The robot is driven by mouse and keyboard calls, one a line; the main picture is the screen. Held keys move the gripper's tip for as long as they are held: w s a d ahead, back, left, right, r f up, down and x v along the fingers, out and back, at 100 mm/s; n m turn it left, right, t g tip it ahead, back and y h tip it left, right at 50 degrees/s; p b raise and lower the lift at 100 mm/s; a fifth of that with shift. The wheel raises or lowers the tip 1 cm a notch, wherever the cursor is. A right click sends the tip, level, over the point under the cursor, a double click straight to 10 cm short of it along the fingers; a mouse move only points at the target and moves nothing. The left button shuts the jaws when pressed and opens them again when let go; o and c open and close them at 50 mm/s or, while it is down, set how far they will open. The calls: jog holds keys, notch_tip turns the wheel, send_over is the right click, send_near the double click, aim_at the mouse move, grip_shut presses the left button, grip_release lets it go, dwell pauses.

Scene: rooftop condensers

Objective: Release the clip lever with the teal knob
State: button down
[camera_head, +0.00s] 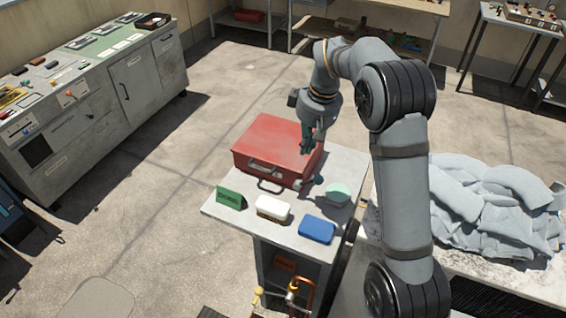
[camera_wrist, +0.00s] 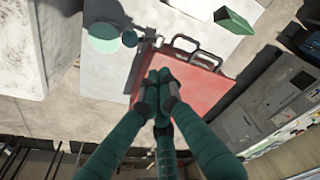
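The red case (camera_head: 277,151) lies closed on the small grey table (camera_head: 228,213); it also shows below my fingers in the wrist view (camera_wrist: 202,80). A small dark teal knob (camera_head: 318,180) is at the case's front right corner. In the wrist view the knob (camera_wrist: 129,38) is beside a grey clip lever (camera_wrist: 146,46) at the case's edge. My gripper (camera_head: 308,142) is over the right part of the case. In the wrist view its dark green fingers (camera_wrist: 163,83) meet at the tips with nothing visible between them. They look apart from the knob.
A pale teal round dish (camera_head: 338,194) stands close to the knob. A green sign (camera_head: 231,198), a white-topped block (camera_head: 272,208) and a blue block (camera_head: 317,230) line the table's front. A grey rubble heap (camera_head: 490,205) is at right. The floor at left is clear.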

jog(key=f+n, duration=0.1)
jog(key=f, duration=0.2)
jog(key=f+p, duration=0.1)
jog(key=f, duration=0.2)
jog(key=d+f+n, duration=0.1)
jog(key=f, duration=0.2)
jog(key=shift+s+f+n+p, duration=0.15)
jog(key=shift+f+n+p, duration=0.05)
jog(key=shift+n+p, duration=0.1)
